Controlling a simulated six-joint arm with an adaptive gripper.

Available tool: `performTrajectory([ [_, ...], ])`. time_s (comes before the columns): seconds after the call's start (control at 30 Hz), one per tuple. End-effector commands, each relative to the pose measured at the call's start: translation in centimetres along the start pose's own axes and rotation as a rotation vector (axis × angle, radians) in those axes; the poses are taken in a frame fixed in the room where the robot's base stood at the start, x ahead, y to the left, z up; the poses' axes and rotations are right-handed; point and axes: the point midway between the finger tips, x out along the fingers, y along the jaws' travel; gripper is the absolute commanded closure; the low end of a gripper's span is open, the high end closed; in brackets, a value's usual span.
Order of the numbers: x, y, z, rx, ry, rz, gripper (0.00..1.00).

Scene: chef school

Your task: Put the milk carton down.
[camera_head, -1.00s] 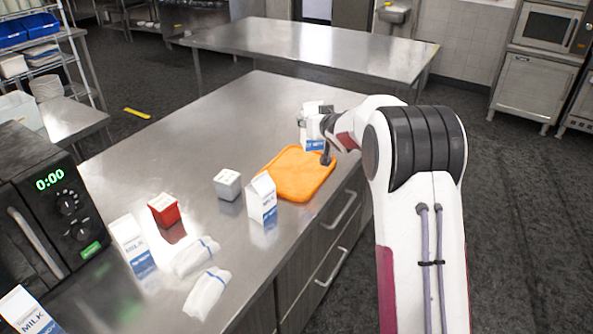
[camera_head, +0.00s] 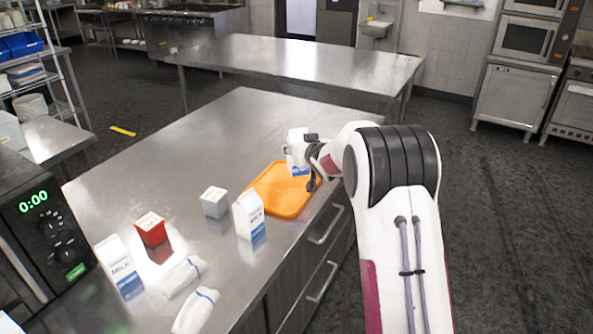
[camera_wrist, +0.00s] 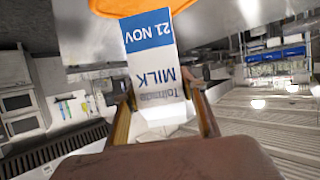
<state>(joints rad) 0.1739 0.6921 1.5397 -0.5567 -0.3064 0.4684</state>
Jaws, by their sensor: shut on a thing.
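My gripper (camera_head: 312,165) is shut on a white and blue milk carton (camera_head: 297,150), with the fingers on either side of it. In the wrist view the carton (camera_wrist: 150,62) sits between my fingertips, its "MILK" and "21 NOV" print upside down. In the head view it looks about upright, at the far part of an orange board (camera_head: 268,203) near the counter's right edge. The board also shows at the top of the wrist view (camera_wrist: 110,7). My gripper partly hides the carton, and I cannot tell whether its base touches the board.
On the steel counter (camera_head: 225,135) stand another milk carton (camera_head: 249,218), a grey box (camera_head: 214,203), a red box (camera_head: 150,230) and a further carton (camera_head: 120,266). Two white packets (camera_head: 184,276) lie in front. A microwave (camera_head: 40,235) is at left. The counter's far left is clear.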

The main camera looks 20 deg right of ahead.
Motion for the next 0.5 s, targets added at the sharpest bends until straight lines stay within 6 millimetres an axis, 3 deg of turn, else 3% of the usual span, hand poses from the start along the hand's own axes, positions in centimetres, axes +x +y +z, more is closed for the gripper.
performTrajectory([
  [0.2, 1.1, 0.0, 2.5, 0.001, 0.002, -0.001, 0.93],
  [0.5, 1.4, 0.0, 3.2, 0.0, 0.005, -0.001, 0.93],
])
